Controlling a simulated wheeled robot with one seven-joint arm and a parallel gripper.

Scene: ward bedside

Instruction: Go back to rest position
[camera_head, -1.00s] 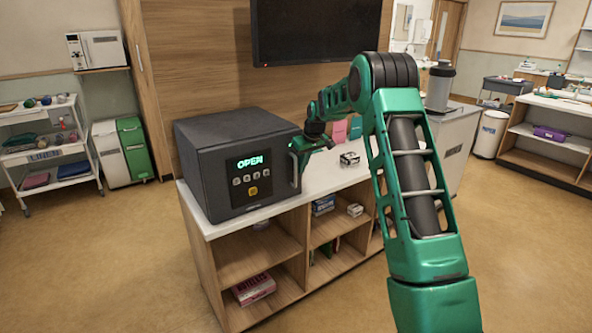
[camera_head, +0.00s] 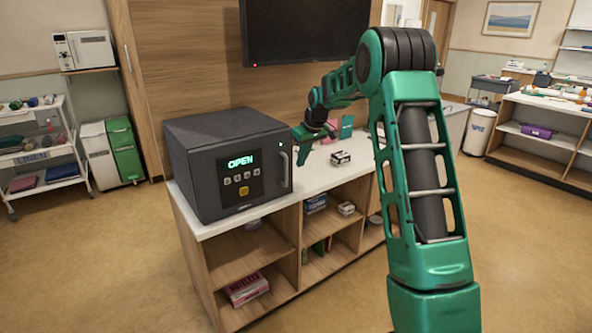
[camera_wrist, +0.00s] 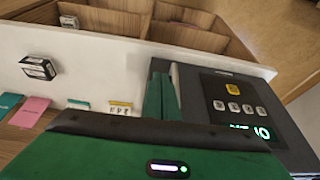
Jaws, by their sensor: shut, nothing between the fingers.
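My gripper (camera_head: 300,150) is at the end of my green arm, beside the right side of the safe's front in the head view. In the wrist view its green fingers (camera_wrist: 162,98) are together with nothing held between them, in front of the white counter. The dark grey safe (camera_head: 215,150) stands on the left end of the counter with "OPEN" lit on its front panel. Its door looks closed, with a bar handle (camera_head: 284,170) at the right edge. The safe's panel also shows at the right of the wrist view (camera_wrist: 240,105).
The white counter (camera_head: 325,176) has a small black-and-white box (camera_head: 340,157) and pink and teal cards behind my gripper. Open shelves below hold several boxes. A dark screen (camera_head: 305,30) hangs on the wooden wall. A cart (camera_head: 40,155) stands at the left. The floor in front is clear.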

